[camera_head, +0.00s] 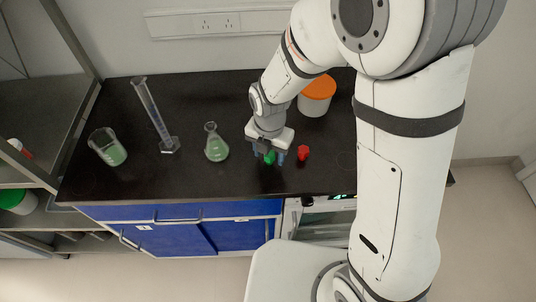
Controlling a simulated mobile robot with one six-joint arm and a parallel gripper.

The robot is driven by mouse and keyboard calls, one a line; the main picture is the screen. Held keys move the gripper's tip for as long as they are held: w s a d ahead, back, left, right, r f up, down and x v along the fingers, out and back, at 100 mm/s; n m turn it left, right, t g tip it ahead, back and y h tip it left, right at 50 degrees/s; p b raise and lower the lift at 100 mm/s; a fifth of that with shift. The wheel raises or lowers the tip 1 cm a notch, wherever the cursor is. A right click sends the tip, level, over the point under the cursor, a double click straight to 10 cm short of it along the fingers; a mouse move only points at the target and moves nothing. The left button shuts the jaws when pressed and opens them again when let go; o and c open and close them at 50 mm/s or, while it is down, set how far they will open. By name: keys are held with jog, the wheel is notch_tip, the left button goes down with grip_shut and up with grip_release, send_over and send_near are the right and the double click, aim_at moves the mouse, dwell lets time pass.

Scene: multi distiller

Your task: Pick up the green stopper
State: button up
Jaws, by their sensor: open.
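The green stopper (269,158) is on the black bench top near its front edge, just under my gripper. My gripper (268,154) points down with its two blue-tipped fingers apart, one on each side of the stopper. The stopper's top is partly hidden by the gripper body. I cannot tell whether the fingers touch it. A red stopper (303,153) stands just to the right of the right finger.
An Erlenmeyer flask (216,148) with green liquid, a graduated cylinder (155,115) and a beaker (108,147) with green liquid stand to the left. A white jar with an orange lid (317,95) stands behind. A shelf rack (60,100) borders the bench's left.

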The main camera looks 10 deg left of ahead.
jog(key=shift+f, duration=0.4)
jog(key=c, duration=1)
